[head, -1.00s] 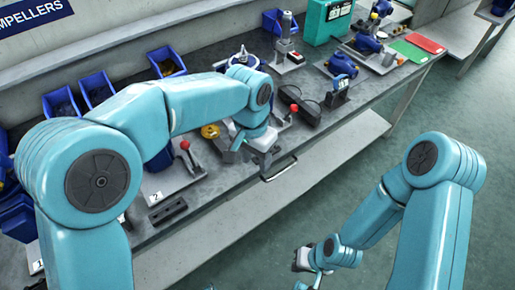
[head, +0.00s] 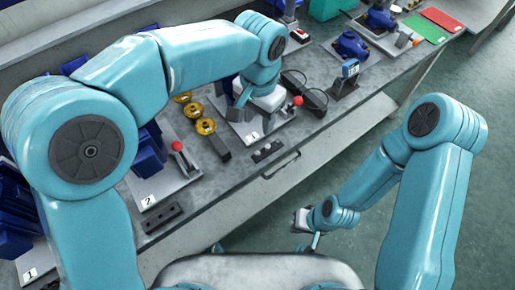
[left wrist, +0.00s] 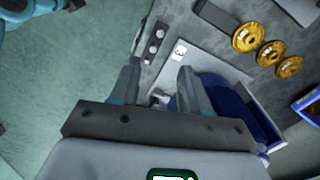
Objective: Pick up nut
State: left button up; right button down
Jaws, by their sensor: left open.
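Small silver nuts sit on a dark strip (head: 267,151) at the bench's front edge. In the left wrist view this strip (left wrist: 153,43) lies just beyond the fingertips, with a few round silver pieces on it.
Several gold discs (head: 194,110) lie in a row beside a dark block (head: 219,148). A red-knobbed lever (head: 178,146) stands on plate 2. A red ball knob (head: 298,100) stands near my left gripper. A blue pump (head: 350,45) is farther back. The floor in front is clear.

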pick_arm(q)
send_over(257, 152)
jog(key=f, duration=0.6)
jog(key=shift+w+d+f+b, duration=0.15)
jog(key=shift+d+b, duration=0.1)
jog(key=shift+b, duration=0.1)
jog(key=shift+s+a+f, duration=0.1)
jog(key=shift+s+f, duration=0.1)
jog(key=shift+f, duration=0.35)
jog(key=shift+a+f+b, duration=0.1)
jog(key=shift+f+b, duration=0.2)
jog(key=shift+f, duration=2.4)
jog(key=shift+f, duration=0.2)
jog(key=shift+c, duration=0.3)
grip_shut()
